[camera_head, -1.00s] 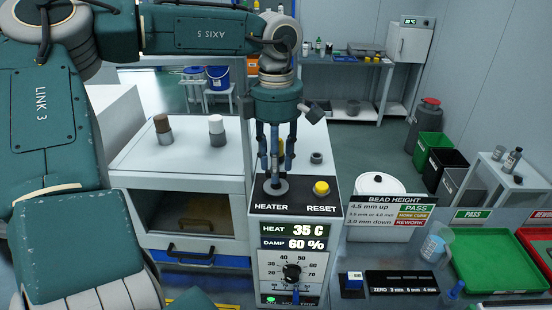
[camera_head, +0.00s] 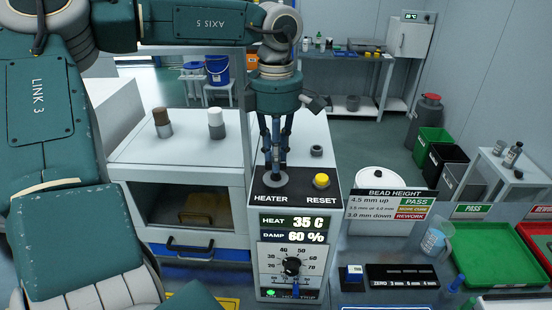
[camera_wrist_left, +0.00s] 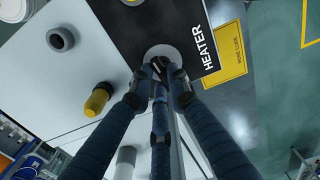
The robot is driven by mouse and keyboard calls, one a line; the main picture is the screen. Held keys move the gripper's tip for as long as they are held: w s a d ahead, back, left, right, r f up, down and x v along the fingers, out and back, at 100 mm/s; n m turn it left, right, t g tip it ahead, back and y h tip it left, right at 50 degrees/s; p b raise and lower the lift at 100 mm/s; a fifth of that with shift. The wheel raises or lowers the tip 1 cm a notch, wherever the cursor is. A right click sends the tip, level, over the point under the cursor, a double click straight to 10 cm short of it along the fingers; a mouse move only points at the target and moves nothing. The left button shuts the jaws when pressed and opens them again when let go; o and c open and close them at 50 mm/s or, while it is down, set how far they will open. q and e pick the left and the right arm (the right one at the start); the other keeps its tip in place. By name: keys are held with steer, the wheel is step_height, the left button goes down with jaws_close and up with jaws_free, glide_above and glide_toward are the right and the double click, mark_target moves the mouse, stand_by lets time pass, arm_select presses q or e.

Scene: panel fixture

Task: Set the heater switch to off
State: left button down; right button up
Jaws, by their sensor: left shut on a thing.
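The heater switch (camera_head: 275,179) is on the black top of the panel fixture, at the HEATER label; its round grey base shows, and the fingers cover most of the rest. It also shows in the left wrist view (camera_wrist_left: 163,52), with the fingertips meeting at a small dark lever on the round plate. My left gripper (camera_head: 275,166) comes down from above and is shut on the switch. Its fingertips (camera_wrist_left: 160,72) are close together there. Which way the lever points cannot be told. My right gripper is not in view.
A yellow RESET button (camera_head: 321,181) stands just right of the switch, with a grey knob (camera_head: 316,151) behind it. The display (camera_head: 292,229) reads 35 C and 60 %, above a black dial (camera_head: 291,266). A bead height sign (camera_head: 391,205) stands to the right.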

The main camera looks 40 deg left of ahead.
arm_select(q)
steer(key=n+b, duration=0.3)
steer(key=shift+a+f, duration=0.1)
steer(key=shift+f, duration=0.05)
steer(key=n+b, duration=0.4)
steer(key=n, duration=0.1)
steer(key=shift+s+n, duration=0.1)
steer(key=shift+n, duration=0.2)
steer(key=n+b, duration=0.2)
steer(key=n, duration=0.2)
steer(key=shift+s+n, duration=0.1)
steer(key=shift+n, duration=0.2)
steer(key=shift+r+n+b, duration=0.25)
steer(key=shift+n+b, duration=0.35)
steer(key=shift+n, duration=1.2)
steer(key=c, duration=1.7)
jaws_free()
steer(key=shift+o, duration=0.2)
steer(key=shift+s, duration=0.1)
